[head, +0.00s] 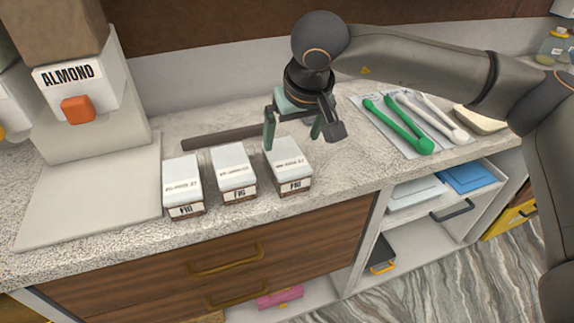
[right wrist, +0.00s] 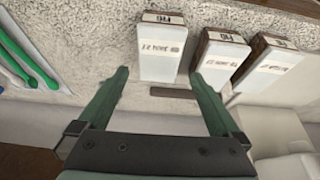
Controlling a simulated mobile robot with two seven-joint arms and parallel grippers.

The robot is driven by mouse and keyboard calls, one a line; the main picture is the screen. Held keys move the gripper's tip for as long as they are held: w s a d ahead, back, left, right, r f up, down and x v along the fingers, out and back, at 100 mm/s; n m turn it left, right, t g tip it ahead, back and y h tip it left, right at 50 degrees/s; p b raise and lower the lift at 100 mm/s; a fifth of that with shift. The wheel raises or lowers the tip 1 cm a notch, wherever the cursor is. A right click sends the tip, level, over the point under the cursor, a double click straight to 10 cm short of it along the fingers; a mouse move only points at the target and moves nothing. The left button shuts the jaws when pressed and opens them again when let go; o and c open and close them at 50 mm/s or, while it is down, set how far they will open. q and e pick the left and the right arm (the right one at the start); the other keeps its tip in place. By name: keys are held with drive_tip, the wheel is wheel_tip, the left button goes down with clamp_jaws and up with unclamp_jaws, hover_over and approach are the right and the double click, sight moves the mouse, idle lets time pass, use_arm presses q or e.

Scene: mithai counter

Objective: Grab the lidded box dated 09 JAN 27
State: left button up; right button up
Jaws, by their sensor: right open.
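Three small lidded boxes with white lids and brown sides marked FIG stand in a row on the counter: a left one (head: 183,185), a middle one (head: 234,173) and a right one (head: 288,166). In the right wrist view the order is reversed, with the right box (right wrist: 162,45) nearest the gripper, then the middle (right wrist: 219,60) and left (right wrist: 267,68) ones. Lid dates include JAN, but the day numbers are too small to read surely. My right gripper (head: 292,137) is open and empty, its green fingers at the right box's back edge. My left gripper is not in view.
A dark bar (head: 226,137) lies behind the boxes. A dispenser marked ALMOND (head: 75,95) stands at the left. Green and white utensils (head: 402,128) lie on a mat at the right. Open shelves (head: 410,225) and wooden drawers (head: 200,270) are below the counter.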

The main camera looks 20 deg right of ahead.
sight(287, 158)
drive_tip(key=x, duration=0.6)
drive_tip(key=shift+f, duration=0.2)
drive_tip(key=shift+p+x, duration=0.45)
drive_tip(key=shift+x, duration=2.25)
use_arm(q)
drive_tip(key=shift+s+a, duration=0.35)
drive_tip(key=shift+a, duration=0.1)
use_arm(e)
drive_tip(key=shift+s, duration=0.15)
drive_tip(key=shift+c, duration=0.4)
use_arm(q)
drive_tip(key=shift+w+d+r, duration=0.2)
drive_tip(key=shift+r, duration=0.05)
use_arm(e)
drive_tip(key=c, duration=1.3)
drive_tip(key=shift+r, duration=0.1)
